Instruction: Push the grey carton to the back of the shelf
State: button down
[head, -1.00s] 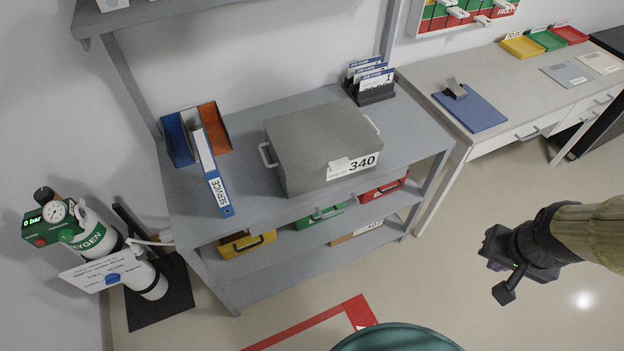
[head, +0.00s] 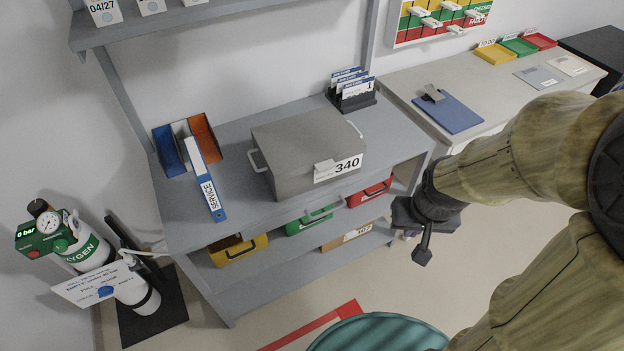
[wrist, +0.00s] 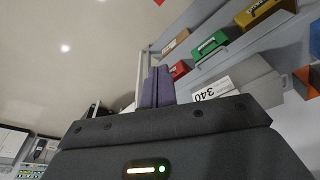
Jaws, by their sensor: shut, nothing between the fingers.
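The grey carton (head: 307,155), with a lid, side handles and a label reading 340, sits on the top surface of the grey shelf unit (head: 240,215), near its front edge. Bare surface shows behind it. My gripper (head: 404,218) is right of the carton and in front of the unit's right end, apart from the carton. In the wrist view its purple fingers (wrist: 158,85) are together and empty. The carton (wrist: 248,82) also shows in the wrist view, upside down and partly hidden by my gripper body.
A card rack (head: 352,91) stands at the back right. Oxygen cylinders (head: 90,250) stand left.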

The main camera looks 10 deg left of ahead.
jog(key=shift+a, duration=0.1)
jog(key=w+a+f+m+t+y+b, duration=0.1)
jog(key=w+f+t+b, duration=0.15)
jog(key=w+f, duration=0.4)
jog(key=w+a+f+m+t+y+b, duration=0.1)
jog(key=w+a+f+t+b, duration=0.1)
jog(key=w+f+b, duration=0.4)
jog(key=w+a+f+m+t+y+b, duration=0.2)
jog(key=a+f+m+t+y+b, duration=0.2)
jog(key=a+m+t+y, duration=0.3)
jog(key=shift+w+a+f+m+t+y+b, duration=0.2)
jog(key=shift+w+f+m+t+y+b, duration=0.3)
jog(key=shift+m, duration=0.6)
jog(key=shift+f, duration=0.25)
